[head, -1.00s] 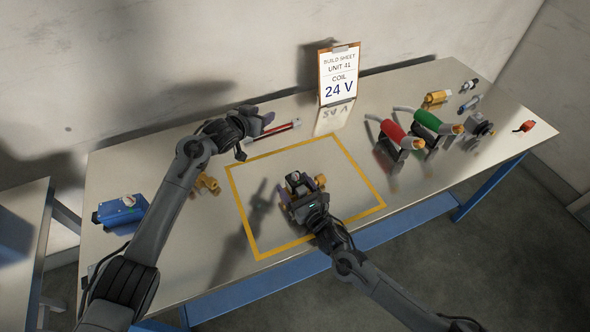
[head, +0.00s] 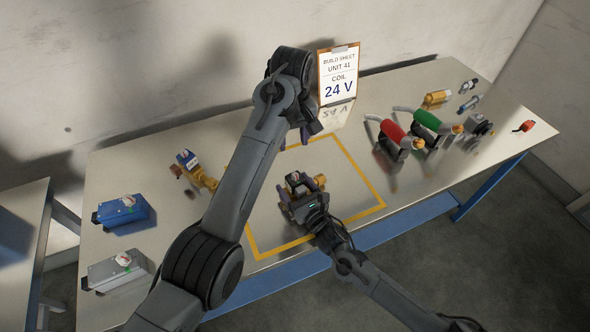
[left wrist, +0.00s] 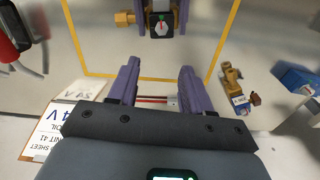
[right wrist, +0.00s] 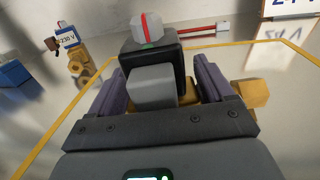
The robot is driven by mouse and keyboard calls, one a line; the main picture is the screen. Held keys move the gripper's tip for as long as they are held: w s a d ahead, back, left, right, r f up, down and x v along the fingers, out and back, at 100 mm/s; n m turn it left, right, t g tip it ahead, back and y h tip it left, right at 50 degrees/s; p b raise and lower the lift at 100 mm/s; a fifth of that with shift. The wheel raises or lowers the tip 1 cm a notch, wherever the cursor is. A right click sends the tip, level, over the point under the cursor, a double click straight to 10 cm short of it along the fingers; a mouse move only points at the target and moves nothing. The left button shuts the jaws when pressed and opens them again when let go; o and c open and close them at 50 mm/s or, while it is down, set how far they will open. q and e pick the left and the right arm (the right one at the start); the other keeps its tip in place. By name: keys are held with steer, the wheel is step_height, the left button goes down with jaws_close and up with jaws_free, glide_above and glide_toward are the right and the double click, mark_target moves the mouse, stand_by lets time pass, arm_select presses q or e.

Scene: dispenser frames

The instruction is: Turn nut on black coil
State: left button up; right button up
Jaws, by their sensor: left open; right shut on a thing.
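A black coil (head: 298,182) sits on a brass valve body (head: 320,181) inside the yellow outline. On top of the coil is a nut (right wrist: 147,28) with a red line and a green mark; the left wrist view shows it face-on (left wrist: 161,27). My right gripper (head: 298,203) is shut on the valve body, fingers on both sides below the coil; the grip itself is partly hidden by a grey block (right wrist: 152,87). My left gripper (head: 308,135) is open and empty, beyond and above the coil. Its fingers (left wrist: 160,88) are apart from the coil and nut.
A brass valve with a 230 V coil (head: 190,166), a blue box (head: 123,213) and a grey box (head: 118,270) stand left. Red (head: 393,132) and green (head: 431,122) tools are right. The build sheet (head: 339,77) reads 24 V. A red-and-white rod (right wrist: 205,31) lies behind.

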mark_target(295, 174)
arm_select(q)
steer(key=f, duration=0.7)
steer(key=s+f, duration=0.1)
steer(key=f, duration=0.3)
steer(key=shift+d+f, duration=0.25)
steer(key=shift+f, duration=0.1)
jaws_close()
